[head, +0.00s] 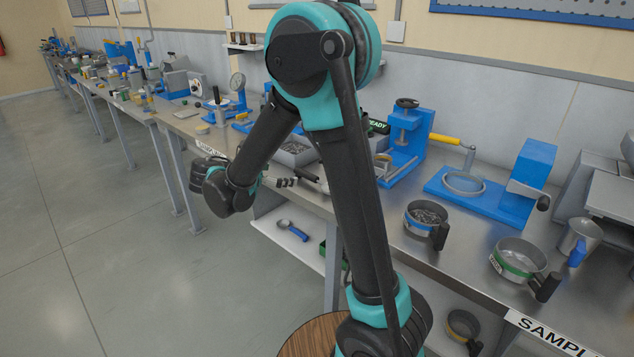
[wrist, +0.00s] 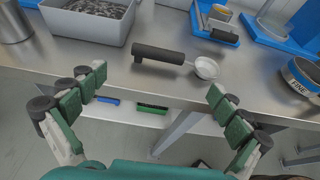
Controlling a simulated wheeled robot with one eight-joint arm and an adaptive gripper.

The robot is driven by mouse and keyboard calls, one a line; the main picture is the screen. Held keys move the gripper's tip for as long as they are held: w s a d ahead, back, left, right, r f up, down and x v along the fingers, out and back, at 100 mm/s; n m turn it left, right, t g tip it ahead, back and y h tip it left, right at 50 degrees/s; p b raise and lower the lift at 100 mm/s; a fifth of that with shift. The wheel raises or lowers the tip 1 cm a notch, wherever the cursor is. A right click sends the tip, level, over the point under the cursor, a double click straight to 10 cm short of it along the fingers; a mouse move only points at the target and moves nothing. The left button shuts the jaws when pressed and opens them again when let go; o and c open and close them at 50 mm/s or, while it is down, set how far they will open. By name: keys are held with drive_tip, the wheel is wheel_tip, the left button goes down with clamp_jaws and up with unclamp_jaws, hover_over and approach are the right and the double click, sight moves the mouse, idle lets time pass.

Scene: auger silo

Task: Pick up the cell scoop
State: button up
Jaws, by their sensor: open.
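A small scoop (wrist: 206,68) with a round pale bowl and a thick black handle lies on the steel bench near its front edge in the wrist view. Its handle points left and its bowl is to the right. I see no label on it. My gripper (wrist: 158,82) is open and empty, its two green-padded fingers spread on either side, apart from the scoop and short of it. In the head view my gripper (head: 286,182) is at the bench's front edge, and my arm hides much of the bench there.
A grey bin (wrist: 88,30) of dark pieces stands behind the scoop. A pan marked FINE (wrist: 302,76) is to the right. A blue-handled scoop (head: 292,231) lies on the lower shelf. Blue fixtures (head: 405,140) line the back.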

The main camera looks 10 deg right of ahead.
sight(306, 172)
drive_tip(key=x, duration=1.1)
drive_tip(key=shift+w, duration=0.1)
drive_tip(key=c, duration=1)
